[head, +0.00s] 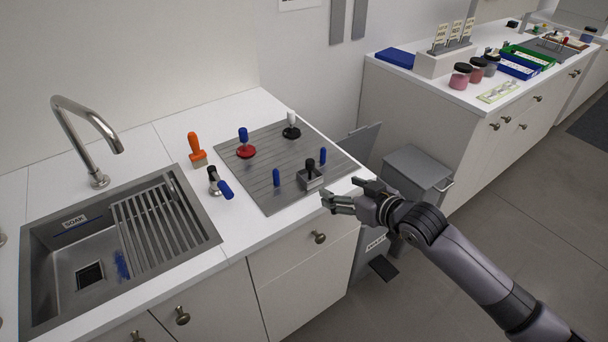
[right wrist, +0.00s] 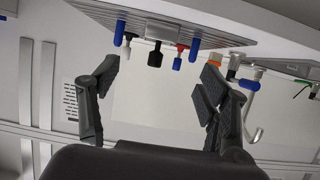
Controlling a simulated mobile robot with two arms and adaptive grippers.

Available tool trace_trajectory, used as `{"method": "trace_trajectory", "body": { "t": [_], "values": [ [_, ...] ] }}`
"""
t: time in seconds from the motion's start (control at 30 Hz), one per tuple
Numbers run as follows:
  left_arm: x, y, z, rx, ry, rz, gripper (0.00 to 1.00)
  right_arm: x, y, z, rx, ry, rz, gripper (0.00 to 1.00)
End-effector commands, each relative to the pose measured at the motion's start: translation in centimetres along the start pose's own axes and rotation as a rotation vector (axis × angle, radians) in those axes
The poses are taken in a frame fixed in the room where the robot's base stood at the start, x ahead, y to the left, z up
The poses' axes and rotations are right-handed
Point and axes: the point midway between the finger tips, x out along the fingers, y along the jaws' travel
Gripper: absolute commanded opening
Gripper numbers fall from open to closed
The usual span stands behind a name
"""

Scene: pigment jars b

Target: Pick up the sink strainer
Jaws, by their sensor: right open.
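A square grey metal piece with an upright black handle (head: 310,179) stands near the front right corner of the ribbed grey mat (head: 262,192); it looks like the sink strainer. In the right wrist view, which is upside down, its black handle (right wrist: 155,57) hangs between the fingers, farther off. My right gripper (head: 338,203) is at the counter's front right edge, in front of the strainer and apart from it. Its fingers (right wrist: 160,88) are spread and empty. My left gripper is not in view.
Blue pegs (head: 276,178) (head: 323,156) stand on both sides of the strainer. Behind are a red disc with blue handle (head: 245,150) and a black disc with white handle (head: 291,129). An orange-handled brush (head: 196,149) and the sink (head: 50,312) are left. A grey bin (head: 416,172) stands right.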

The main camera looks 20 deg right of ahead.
Motion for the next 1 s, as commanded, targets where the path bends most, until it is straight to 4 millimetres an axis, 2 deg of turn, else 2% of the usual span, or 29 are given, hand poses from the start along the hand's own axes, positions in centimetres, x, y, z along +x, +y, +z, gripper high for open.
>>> {"method": "trace_trajectory", "body": {
  "t": [0.1,0.33,0.47,0.67,1.0],
  "values": [
    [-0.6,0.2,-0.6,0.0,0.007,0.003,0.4,2.5,0.0,-0.3,0.003,0.002,0.0,0.7],
    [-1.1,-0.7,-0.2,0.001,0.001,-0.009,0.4,6.7,0.0,-0.2,0.001,0.001,0.0,0.7],
    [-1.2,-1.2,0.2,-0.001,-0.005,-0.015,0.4,8.0,0.0,-0.1,0.001,0.001,0.0,0.7],
    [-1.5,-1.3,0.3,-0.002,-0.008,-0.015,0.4,8.9,0.0,-0.3,-0.001,0.002,0.0,0.7],
    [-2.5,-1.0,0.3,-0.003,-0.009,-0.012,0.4,12.8,0.3,-0.8,0.0,0.001,0.0,0.7]
  ]
}}
